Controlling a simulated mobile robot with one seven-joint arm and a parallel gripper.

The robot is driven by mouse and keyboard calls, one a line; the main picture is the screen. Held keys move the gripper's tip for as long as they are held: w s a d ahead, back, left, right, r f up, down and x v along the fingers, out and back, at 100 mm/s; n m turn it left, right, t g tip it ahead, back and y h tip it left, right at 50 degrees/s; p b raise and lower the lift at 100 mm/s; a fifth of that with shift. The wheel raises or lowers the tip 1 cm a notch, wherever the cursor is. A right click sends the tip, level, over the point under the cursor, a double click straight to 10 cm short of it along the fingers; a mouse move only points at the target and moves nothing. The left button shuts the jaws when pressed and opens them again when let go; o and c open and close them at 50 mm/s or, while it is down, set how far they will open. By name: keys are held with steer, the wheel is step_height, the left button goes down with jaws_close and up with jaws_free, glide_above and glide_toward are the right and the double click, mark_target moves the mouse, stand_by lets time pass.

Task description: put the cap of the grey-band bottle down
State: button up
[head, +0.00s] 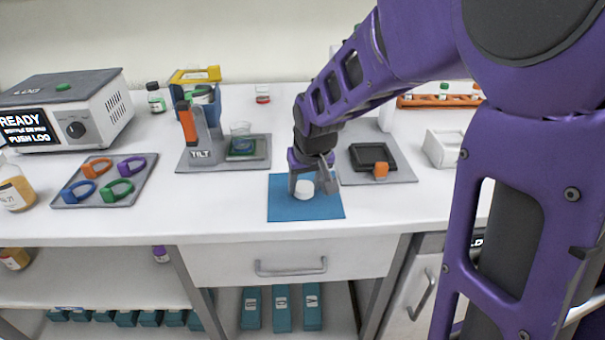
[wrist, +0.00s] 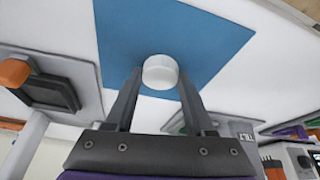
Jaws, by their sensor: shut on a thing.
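The white cap (head: 304,190) is between the fingers of my gripper (head: 314,187), over the blue mat (head: 290,211). In the wrist view the cap (wrist: 160,72) sits at the fingertips of my gripper (wrist: 158,82), which is shut on it. The blue mat (wrist: 215,45) lies behind it there. The cap is low over the mat, but I cannot tell whether it touches. I cannot make out a grey-band bottle for certain.
A grey tray with coloured rings (head: 105,180) is to the left. The tilt stand (head: 203,150) and a dark device with an orange part (head: 372,158) flank the mat at the back. A white box (head: 445,148) is at the right. Bare counter surrounds the mat.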

steer(key=shift+f, duration=0.2)
steer(key=o, duration=1.3)
steer(key=shift+r, duration=0.15)
steer(key=shift+r, duration=0.25)
steer(key=p+v, duration=0.9)
steer(key=v, duration=0.2)
steer(key=shift+s+r, duration=0.2)
steer(key=shift+r, duration=0.05)
